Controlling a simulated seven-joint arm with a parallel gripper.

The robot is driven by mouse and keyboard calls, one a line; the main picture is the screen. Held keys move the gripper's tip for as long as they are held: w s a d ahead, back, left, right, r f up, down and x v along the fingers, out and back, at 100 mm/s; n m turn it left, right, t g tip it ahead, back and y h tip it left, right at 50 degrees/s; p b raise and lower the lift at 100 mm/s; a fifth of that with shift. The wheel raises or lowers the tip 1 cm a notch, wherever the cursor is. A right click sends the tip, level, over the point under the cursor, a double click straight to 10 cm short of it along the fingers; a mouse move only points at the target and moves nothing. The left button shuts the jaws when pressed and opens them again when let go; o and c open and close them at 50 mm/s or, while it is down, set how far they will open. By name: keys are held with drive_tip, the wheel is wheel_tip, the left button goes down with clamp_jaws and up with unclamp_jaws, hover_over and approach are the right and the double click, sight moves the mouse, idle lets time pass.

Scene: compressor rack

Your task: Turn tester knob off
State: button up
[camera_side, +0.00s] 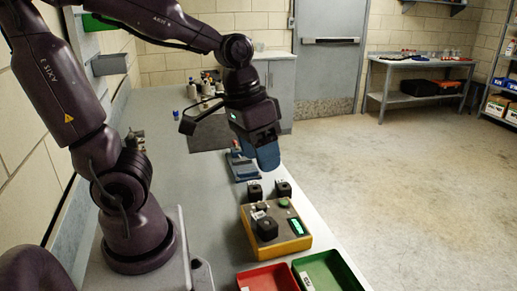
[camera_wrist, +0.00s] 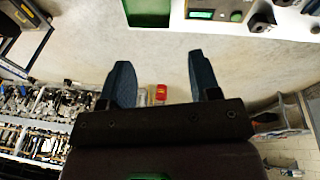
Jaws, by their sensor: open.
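The tester (camera_side: 290,244), a yellow box with a grey top, sits on the bench in the side view. Its top has a lit green display (camera_side: 296,226), a green button (camera_side: 283,203) and black block-like parts (camera_side: 267,229). I cannot tell for sure which part is the knob or how it is set. My gripper (camera_side: 267,156), with blue fingers, hangs in the air above and behind the tester, apart from it. In the wrist view my gripper (camera_wrist: 158,60) is open and empty. The tester's display (camera_wrist: 201,14) and green button (camera_wrist: 237,16) show at that view's top edge.
A red bin (camera_side: 268,278) and a green bin (camera_side: 330,272) stand in front of the tester. Two black blocks (camera_side: 255,190) (camera_side: 283,188) stand just behind it. A blue fixture (camera_side: 241,167) and a grey box (camera_side: 208,132) lie farther back. The bench's right edge is close.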

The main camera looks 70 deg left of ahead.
drive_tip(key=shift+s+d+r, duration=0.1)
drive_tip(key=shift+s+r, duration=0.05)
drive_tip(key=shift+r, duration=0.1)
drive_tip(key=n+g+y, duration=0.1)
drive_tip(key=n+g, duration=0.1)
drive_tip(key=n, duration=0.7)
approach(262, 205)
drive_tip(key=shift+m, duration=0.3)
drive_tip(key=f, duration=0.9)
drive_tip(key=shift+w+f, duration=0.15)
drive_tip(key=shift+w, duration=0.05)
drive_tip(key=c, duration=0.9)
